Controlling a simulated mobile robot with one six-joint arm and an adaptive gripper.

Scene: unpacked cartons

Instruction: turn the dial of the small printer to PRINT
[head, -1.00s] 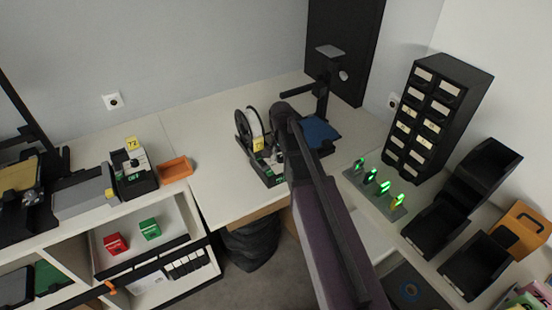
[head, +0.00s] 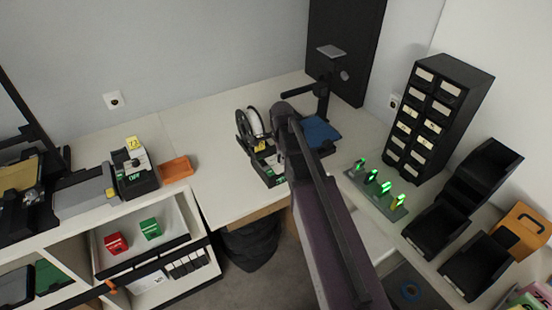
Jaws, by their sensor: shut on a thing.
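The small printer (head: 271,176) is a dark box with a white roll (head: 254,122) at its back, a yellow tag and a green label. It stands on the white table, left of my arm's end. My gripper (head: 281,158) is small and dark here, partly hidden by my own arm, down at the printer's right side. It is shut on the printer's dial, which is mostly hidden. The dial's marks and pointer are too small or covered to read.
Another dark device (head: 136,181) with a yellow tag and an orange tray (head: 176,168) stand on the left shelf. A strip with green lights (head: 376,191), black bins (head: 437,229) and a drawer cabinet (head: 434,115) are at the right. The table left of the printer is clear.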

